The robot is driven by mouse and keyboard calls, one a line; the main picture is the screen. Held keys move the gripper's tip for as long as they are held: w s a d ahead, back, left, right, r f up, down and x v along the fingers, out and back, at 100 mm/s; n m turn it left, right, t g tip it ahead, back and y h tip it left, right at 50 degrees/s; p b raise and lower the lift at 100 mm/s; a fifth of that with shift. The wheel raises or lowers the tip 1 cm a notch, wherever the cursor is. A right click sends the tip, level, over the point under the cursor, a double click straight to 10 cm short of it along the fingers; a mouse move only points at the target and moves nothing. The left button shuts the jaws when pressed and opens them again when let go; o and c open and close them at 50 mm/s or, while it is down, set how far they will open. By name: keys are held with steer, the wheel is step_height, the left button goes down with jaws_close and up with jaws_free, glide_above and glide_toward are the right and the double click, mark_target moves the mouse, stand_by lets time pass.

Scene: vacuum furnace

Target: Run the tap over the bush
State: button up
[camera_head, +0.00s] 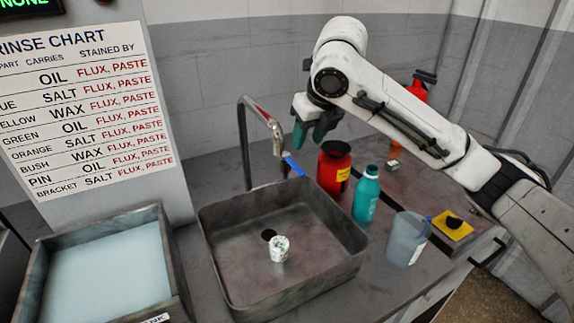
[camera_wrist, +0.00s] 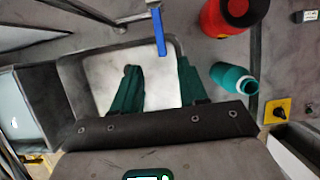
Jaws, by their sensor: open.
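The tap (camera_head: 262,118) is a bent steel pipe behind the sink, with a blue lever (camera_head: 292,164) at its right; the lever also shows in the wrist view (camera_wrist: 159,32). No water stream shows at the spout. The bush (camera_head: 279,248), a small pale speckled cylinder, stands in the grey metal sink (camera_head: 335,262) beside the dark drain hole. I cannot make it out in the wrist view. My gripper (camera_head: 310,133) is open and empty, with green fingers, raised above and behind the sink, right of the spout. Its fingers (camera_wrist: 160,85) overlap the sink in the wrist view.
A red container (camera_head: 333,172), a teal bottle (camera_head: 366,194) and a translucent beaker (camera_head: 406,240) stand right of the sink. A liquid-filled tank (camera_head: 105,272) is at left, below the rinse chart (camera_head: 85,105).

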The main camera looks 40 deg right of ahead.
mark_target(297, 167)
steer(key=x, duration=1)
steer(key=shift+r, duration=0.1)
jaws_close()
stand_by(0.4)
